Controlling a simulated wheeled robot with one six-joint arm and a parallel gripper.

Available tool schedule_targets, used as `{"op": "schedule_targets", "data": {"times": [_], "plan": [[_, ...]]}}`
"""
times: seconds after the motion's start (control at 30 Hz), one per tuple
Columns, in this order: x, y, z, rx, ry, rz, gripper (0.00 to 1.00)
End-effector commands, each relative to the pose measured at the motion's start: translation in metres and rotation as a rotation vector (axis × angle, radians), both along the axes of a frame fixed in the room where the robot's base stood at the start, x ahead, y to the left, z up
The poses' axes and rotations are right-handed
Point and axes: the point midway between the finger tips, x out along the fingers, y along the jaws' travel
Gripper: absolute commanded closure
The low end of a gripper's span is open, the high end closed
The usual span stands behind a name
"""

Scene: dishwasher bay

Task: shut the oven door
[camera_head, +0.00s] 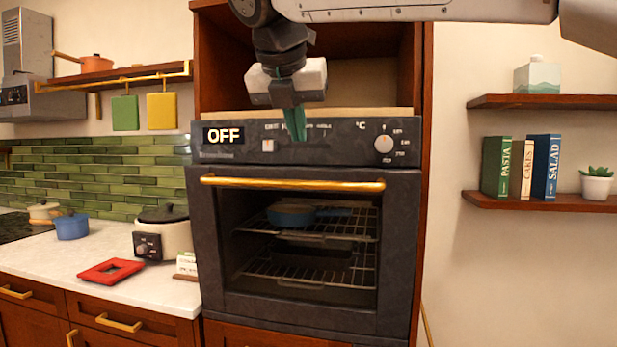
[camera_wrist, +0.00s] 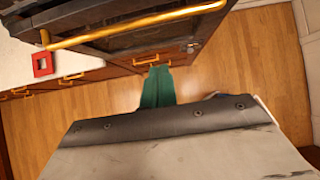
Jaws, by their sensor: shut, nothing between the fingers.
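The oven door (camera_head: 212,250) is dark grey with a gold bar handle (camera_head: 290,183) and a window showing the racks inside. It stands upright under the control panel and looks shut or nearly so; I cannot tell if a small gap is left at its top. In the wrist view the handle (camera_wrist: 135,24) runs across the top. My gripper (camera_head: 295,128) has green fingers pointing down, closed together and empty, in front of the control panel and above the handle in the picture. Its fingertips (camera_wrist: 157,72) are apart from the handle in the wrist view.
A blue pan (camera_head: 290,215) sits on the upper oven rack. On the left, the white counter (camera_head: 150,290) holds a cooker (camera_head: 163,232) and a red frame (camera_head: 111,271). Shelves with books (camera_head: 545,165) hang at right. The wooden floor (camera_wrist: 235,75) before the oven is clear.

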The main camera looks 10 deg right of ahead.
Motion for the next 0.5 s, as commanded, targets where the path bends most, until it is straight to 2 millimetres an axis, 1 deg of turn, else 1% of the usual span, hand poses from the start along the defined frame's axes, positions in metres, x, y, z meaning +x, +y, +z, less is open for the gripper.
{"op": "schedule_targets", "data": {"times": [0.03, 0.07, 0.1, 0.17, 0.27, 0.37, 0.5], "plan": [[0.003, 0.000, -0.012, -0.010, 0.004, -0.004, 1.00], [0.005, 0.001, -0.017, -0.011, 0.002, -0.006, 1.00], [0.008, 0.001, -0.021, -0.008, -0.006, -0.009, 1.00], [0.011, 0.002, -0.020, 0.003, -0.023, -0.013, 1.00], [0.017, -0.002, -0.028, 0.004, -0.022, -0.017, 1.00], [0.027, -0.006, -0.042, 0.003, -0.020, -0.017, 1.00], [0.044, -0.016, -0.066, 0.004, -0.020, -0.018, 1.00]]}}
